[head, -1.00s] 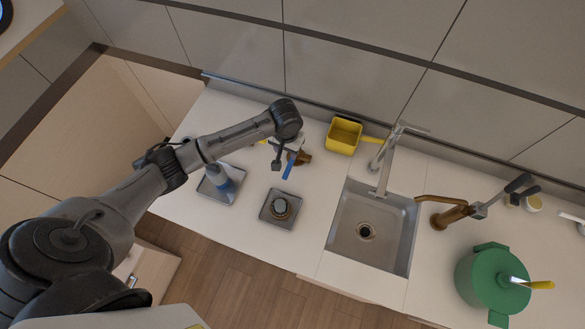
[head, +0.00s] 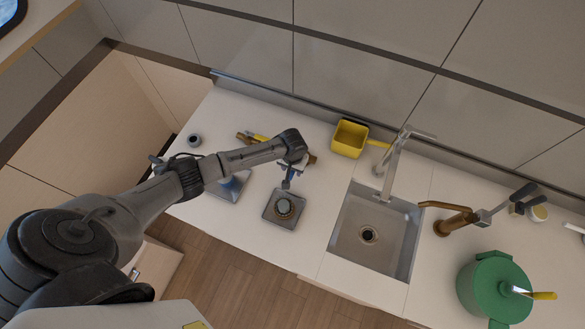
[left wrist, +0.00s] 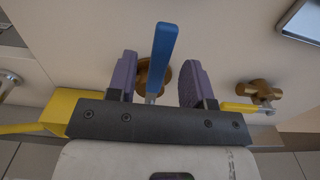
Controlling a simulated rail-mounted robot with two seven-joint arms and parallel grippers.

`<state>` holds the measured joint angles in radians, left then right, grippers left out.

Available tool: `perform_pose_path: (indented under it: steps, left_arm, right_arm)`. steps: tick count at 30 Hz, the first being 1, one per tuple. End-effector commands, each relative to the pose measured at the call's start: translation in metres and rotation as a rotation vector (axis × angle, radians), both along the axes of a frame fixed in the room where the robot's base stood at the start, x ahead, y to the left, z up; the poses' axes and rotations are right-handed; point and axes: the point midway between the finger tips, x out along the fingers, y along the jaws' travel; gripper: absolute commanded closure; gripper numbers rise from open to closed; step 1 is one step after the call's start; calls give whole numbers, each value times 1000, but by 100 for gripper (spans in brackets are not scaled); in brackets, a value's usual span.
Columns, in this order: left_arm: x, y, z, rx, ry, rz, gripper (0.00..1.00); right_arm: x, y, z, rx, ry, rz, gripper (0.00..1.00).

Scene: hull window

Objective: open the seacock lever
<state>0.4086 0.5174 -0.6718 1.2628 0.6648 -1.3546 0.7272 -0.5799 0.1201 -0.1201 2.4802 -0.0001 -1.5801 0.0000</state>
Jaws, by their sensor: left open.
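The seacock lever is a blue bar (left wrist: 162,55) on a brass valve body (left wrist: 152,76) in the left wrist view. My left gripper (left wrist: 154,82) is open. Its two purple-padded fingers are on either side of the lever and brass body, with gaps visible on both sides. In the head view, my left gripper (head: 287,181) is over the counter behind the square tray. Part of the brass body (head: 312,158) shows beside it there, and the blue lever is mostly hidden by my wrist.
A second brass valve with a yellow lever (left wrist: 240,107) is to the right in the wrist view. A yellow box (head: 349,138) stands near the wall. A square tray (head: 270,209) holds a round part. The sink (head: 348,240) and green pot (head: 482,285) are further right.

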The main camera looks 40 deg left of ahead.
Motion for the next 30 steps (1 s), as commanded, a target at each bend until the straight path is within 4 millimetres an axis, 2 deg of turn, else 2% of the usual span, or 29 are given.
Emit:
perform_pose_path:
  steps: [6, 15, 30]
  left_arm:
    - [0, 0, -10, 1, -1, -1, 53]
    - [0, 0, -11, 0, -1, -1, 53]
    - [0, 0, -11, 0, -1, -1, 100]
  right_arm:
    - [0, 0, 0, 0, 0, 0, 100]
    - [0, 0, 0, 0, 0, 0, 100]
    - [0, 0, 0, 0, 0, 0, 100]
